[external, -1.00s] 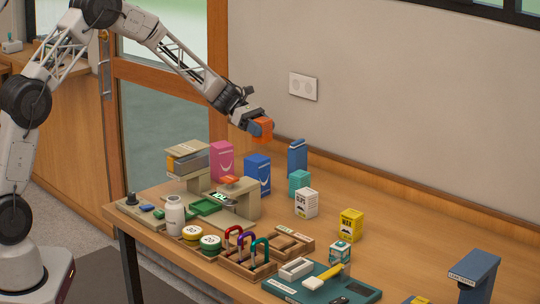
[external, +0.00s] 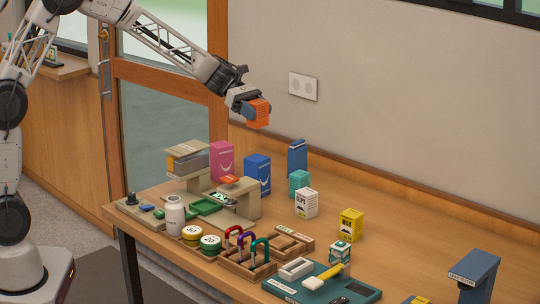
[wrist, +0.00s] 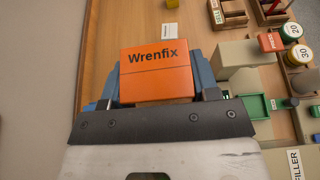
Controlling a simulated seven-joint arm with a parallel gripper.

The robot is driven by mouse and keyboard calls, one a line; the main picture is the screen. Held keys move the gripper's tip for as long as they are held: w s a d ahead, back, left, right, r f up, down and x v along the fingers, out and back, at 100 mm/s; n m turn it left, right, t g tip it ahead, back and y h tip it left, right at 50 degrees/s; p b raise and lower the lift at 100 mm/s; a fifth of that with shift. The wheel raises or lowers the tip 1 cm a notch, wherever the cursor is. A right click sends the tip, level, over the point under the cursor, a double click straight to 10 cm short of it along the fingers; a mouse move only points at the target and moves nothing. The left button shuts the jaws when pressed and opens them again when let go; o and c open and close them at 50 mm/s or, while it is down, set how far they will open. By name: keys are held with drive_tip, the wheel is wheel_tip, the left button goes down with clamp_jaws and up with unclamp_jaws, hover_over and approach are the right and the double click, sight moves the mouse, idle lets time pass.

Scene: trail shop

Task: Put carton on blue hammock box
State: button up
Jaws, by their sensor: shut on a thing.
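An orange carton (external: 258,112) labelled "Wrenfix" is held in my gripper (external: 250,107), high above the back of the table. In the wrist view the carton (wrist: 157,72) sits between the two blue fingers of my gripper (wrist: 155,80), which are shut on its sides. The blue hammock box (external: 257,174) stands upright on the table, below the carton and apart from it. A pink box (external: 221,161) stands to its left. The blue hammock box cannot be made out in the wrist view.
A taller blue box (external: 297,158) and a teal box (external: 299,184) stand right of the hammock box. A beige stand with a scale (external: 238,196) is in front. White (external: 306,203) and yellow (external: 351,225) cartons stand further right. The table's right back is clear.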

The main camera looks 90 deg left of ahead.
drive_tip(key=shift+s+d+r, duration=0.1)
drive_tip(key=shift+d+r, duration=0.15)
drive_tip(key=shift+d, duration=0.15)
hover_over(257, 158)
drive_tip(key=shift+a+f, duration=0.2)
drive_tip(key=shift+f, duration=2.95)
drive_tip(key=shift+f, duration=1.85)
drive_tip(key=shift+f, duration=0.1)
drive_tip(key=o, duration=1)
